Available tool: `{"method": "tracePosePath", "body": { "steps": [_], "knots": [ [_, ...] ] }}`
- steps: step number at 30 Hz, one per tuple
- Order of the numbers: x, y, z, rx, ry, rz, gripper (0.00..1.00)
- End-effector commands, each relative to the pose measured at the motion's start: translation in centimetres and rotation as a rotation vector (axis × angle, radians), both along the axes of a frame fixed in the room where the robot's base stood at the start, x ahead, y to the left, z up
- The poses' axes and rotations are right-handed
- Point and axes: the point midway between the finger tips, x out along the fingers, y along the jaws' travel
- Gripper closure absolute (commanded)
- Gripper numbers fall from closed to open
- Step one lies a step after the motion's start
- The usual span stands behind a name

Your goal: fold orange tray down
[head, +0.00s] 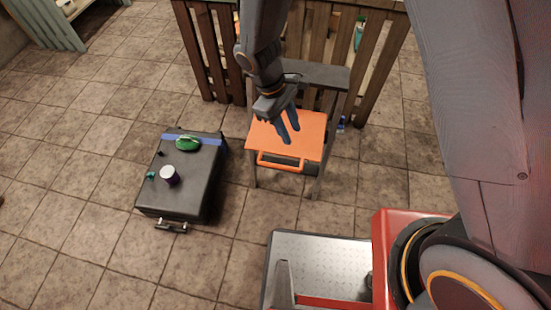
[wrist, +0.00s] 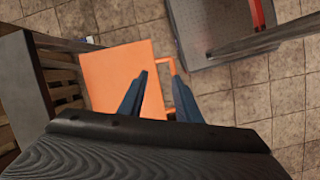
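The orange tray (head: 310,128) is on a grey stand with thin legs, its flat face showing upward; I cannot tell its exact tilt. Its orange bar handle (head: 281,166) runs along the near edge. In the wrist view the tray (wrist: 112,70) lies beyond my fingers, with the handle (wrist: 172,66) at its right side. My gripper (head: 289,138) has blue fingers and is over the tray in the head view. In the wrist view my gripper (wrist: 158,74) is open, with nothing between its fingers. The gap between fingertips and tray is hard to judge.
A grey panel (head: 325,76) tops the stand behind the tray. A slatted wooden fence (head: 375,60) stands behind. Tiled floor is free between case and stand.

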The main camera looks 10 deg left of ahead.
Motion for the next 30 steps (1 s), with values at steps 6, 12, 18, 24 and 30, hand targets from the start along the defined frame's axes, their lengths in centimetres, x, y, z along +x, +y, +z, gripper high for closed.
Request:
{"method": "tracePosePath", "body": {
  "steps": [6,12,18,24,30],
  "knots": [
    [-2.5,5.0,-4.6,-0.060,0.038,0.253,0.69],
    [-3.4,6.4,-6.5,-0.080,0.048,0.335,0.69],
    [-3.4,5.6,-8.3,-0.082,0.050,0.339,0.69],
    [-3.3,4.5,-11.0,-0.081,0.050,0.338,0.69],
    [-3.3,3.7,-12.9,-0.081,0.048,0.338,0.69]
  ]
}}
